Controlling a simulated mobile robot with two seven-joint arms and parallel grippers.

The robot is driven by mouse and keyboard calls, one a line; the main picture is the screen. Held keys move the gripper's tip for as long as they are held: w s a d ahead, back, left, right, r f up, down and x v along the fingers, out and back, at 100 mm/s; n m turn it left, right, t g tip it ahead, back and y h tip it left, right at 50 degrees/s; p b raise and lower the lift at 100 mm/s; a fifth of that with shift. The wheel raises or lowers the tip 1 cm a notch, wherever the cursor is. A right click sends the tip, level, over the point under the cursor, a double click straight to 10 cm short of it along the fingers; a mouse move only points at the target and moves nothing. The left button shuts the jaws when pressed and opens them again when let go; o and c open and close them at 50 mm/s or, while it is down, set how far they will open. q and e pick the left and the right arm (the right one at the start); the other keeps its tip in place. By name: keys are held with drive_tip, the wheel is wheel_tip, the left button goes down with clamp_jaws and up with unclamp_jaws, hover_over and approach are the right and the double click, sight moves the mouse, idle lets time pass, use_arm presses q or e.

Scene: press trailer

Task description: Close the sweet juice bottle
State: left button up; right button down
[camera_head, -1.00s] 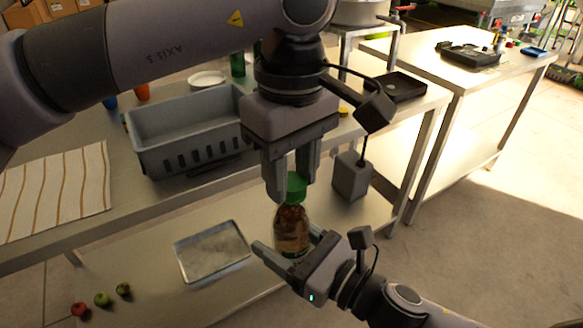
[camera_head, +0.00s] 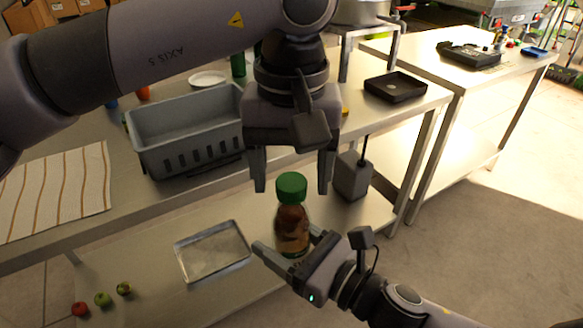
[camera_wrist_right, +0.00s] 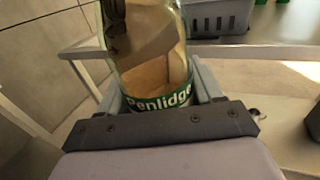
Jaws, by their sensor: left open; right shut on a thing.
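The juice bottle (camera_head: 291,229) is brown with a pale label and stands about upright in the head view. Its green cap (camera_head: 291,186) sits on top of the neck; I cannot tell how tightly. My right gripper (camera_head: 287,244) is shut on the bottle's lower body. The right wrist view shows the bottle (camera_wrist_right: 150,60) close up between the fingers, with a green band reading "Penlidge". My left gripper (camera_head: 291,188) is open, its fingers apart on either side of and slightly above the cap, not touching it.
A grey crate (camera_head: 187,160) stands on the steel table behind, beside a striped cloth (camera_head: 58,190). A metal tray (camera_head: 212,270) and several small fruits (camera_head: 103,299) lie on the lower shelf. A black tray (camera_head: 396,87) is at the table's right end.

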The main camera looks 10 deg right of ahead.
use_arm(q)
wheel_tip(320, 180, up, 12)
idle(0.5)
idle(0.5)
